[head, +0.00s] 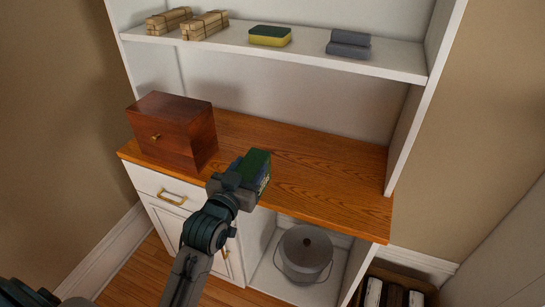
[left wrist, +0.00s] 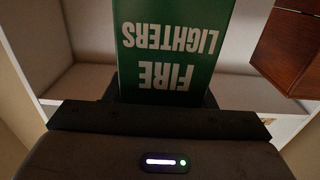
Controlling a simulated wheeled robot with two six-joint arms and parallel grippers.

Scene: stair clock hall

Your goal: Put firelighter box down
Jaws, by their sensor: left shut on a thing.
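The firelighter box (head: 258,166) is green with white lettering. My left gripper (head: 240,176) is shut on it and holds it at the front part of the wooden counter (head: 320,185). In the left wrist view the box (left wrist: 165,45) fills the top middle, its words "FIRE LIGHTERS" upside down. The gripper's dark body lies below it. I cannot tell whether the box touches the counter or hangs just above it. My right gripper is not in view.
A dark wooden chest (head: 175,130) with a small knob stands on the counter's left. The shelf above (head: 300,60) holds wood bundles (head: 204,25), a sponge (head: 270,35) and folded grey cloths (head: 348,44). The counter's right side is clear.

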